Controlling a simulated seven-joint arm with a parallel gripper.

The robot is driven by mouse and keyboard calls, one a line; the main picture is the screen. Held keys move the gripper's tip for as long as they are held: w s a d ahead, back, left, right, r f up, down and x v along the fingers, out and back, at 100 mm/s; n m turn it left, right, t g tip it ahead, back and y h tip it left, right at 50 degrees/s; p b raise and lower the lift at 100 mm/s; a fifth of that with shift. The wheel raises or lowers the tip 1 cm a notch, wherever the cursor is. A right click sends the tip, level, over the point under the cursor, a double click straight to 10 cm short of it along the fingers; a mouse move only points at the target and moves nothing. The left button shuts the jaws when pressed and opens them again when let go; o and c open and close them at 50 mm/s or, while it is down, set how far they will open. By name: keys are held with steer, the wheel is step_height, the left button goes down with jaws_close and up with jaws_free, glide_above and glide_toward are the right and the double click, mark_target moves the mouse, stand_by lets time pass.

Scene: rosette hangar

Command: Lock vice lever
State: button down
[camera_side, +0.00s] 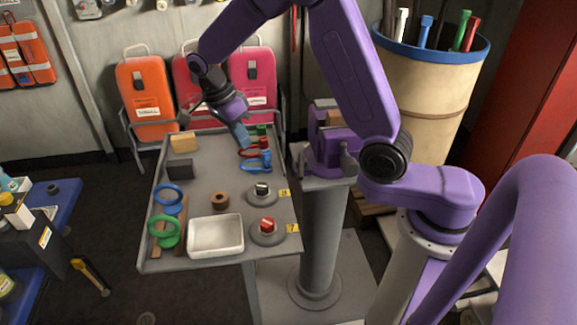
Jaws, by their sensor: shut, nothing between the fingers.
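The purple vice (318,150) stands on a grey pedestal just right of the work table. A small grey lever (346,158) shows at its front right side. Its exact angle is hard to tell at this size. My gripper (242,138) is shut and empty. It points down over the back right part of the table, left of the vice and apart from it. The gripper is small in the view, and part of the vice's far side is hidden behind my arm.
The grey table (190,262) holds a white tray (216,236), blue and green rings, blocks, red and blue clamp-like items (257,160), and two round knobs (267,228). Orange and pink cases (147,98) stand behind. A large bin (425,95) stands behind the vice.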

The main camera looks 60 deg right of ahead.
mark_target(300, 175)
steer(key=s+d+f+m, duration=0.1)
steer(key=d+f+m, duration=0.1)
steer(key=f+m, duration=0.1)
steer(key=s+d+f+m+g, duration=0.1)
steer(key=d+f+m, duration=0.2)
steer(key=f, duration=0.2)
steer(key=s+d+f+m, duration=0.1)
steer(key=d+f+m, duration=0.1)
steer(key=f, duration=0.2)
steer(key=shift+s+d+f+m, duration=0.1)
steer(key=shift+d+f+m, duration=0.15)
steer(key=shift+m, duration=0.15)
steer(key=shift+s+d, duration=0.4)
steer(key=shift+s, duration=0.25)
steer(key=shift+s+d, duration=0.4)
steer(key=shift+s, duration=0.2)
steer(key=shift+s+d, duration=0.3)
steer(key=shift+s, duration=0.1)
steer(key=shift+s+d+n+h, duration=0.2)
steer(key=shift+s+n, duration=0.35)
steer(key=shift+n, duration=0.2)
steer(key=shift+s+d+n+h, duration=0.1)
steer(key=shift+s+n+h, duration=0.1)
steer(key=shift+s+n, duration=0.45)
steer(key=shift+w, duration=0.15)
